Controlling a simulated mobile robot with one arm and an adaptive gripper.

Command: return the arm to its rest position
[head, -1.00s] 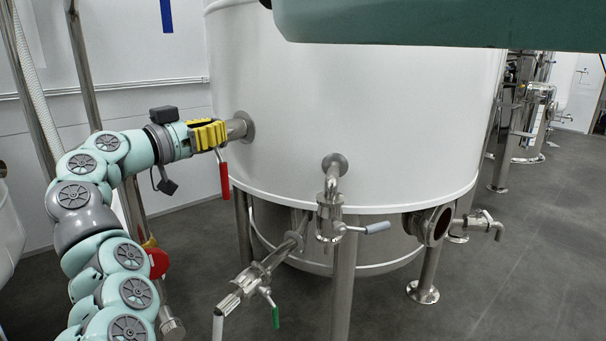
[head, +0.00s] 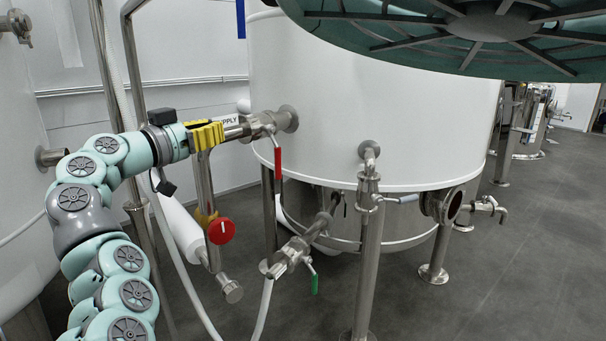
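My arm rises along the left side of the head view, bent at the top so that its last part points right. My gripper (head: 205,135) has yellow fingers, with a dark gap showing between them; they look open, and nothing shows in them. The gripper appears in front of a vertical metal pipe and left of the white tank's (head: 375,120) upper outlet valve (head: 262,124) with its red lever (head: 278,163). I see no contact between the gripper and this valve, though the depth is hard to judge.
A pipe with a red round knob (head: 221,231) stands below the gripper. Lower valves (head: 290,255) and (head: 369,190) stick out from the tank. Another tank (head: 20,150) stands at far left. A large green part covers the top right. Grey floor (head: 530,240) is clear at right.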

